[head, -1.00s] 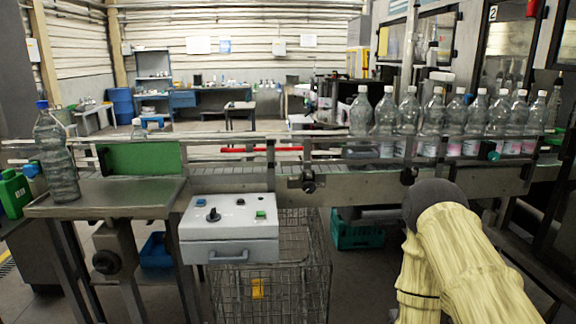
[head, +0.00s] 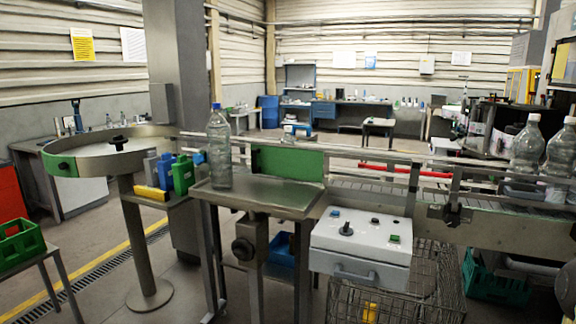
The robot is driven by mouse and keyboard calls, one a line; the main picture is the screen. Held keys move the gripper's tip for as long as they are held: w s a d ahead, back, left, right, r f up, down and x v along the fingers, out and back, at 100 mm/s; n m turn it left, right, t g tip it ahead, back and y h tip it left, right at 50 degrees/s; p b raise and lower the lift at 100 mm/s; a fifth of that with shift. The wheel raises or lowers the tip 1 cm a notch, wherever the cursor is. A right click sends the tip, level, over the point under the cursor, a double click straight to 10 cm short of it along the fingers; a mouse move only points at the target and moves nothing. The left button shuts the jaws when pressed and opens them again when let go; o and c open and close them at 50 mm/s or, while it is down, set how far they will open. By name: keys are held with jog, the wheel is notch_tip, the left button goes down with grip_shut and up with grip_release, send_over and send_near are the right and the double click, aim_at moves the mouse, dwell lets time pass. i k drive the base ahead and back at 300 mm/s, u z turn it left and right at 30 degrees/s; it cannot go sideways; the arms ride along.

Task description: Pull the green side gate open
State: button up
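The green side gate (head: 289,164) is a flat green panel at the back edge of a small metal side table (head: 262,196), beside the conveyor rail. It looks upright and in line with the rail; I cannot tell its latch. A clear bottle with a blue cap (head: 219,150) stands upright on the left of that table. My gripper is not in the head view.
A grey control box (head: 362,240) and a wire basket (head: 430,285) are right of the side table. Bottles (head: 527,148) stand on the conveyor.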

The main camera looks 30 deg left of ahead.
aim_at(298, 164)
jog(key=u, duration=0.15)
jog(key=k, duration=0.4)
jog(key=u, duration=1.35)
jog(key=i, duration=0.8)
jog(key=u, duration=0.3)
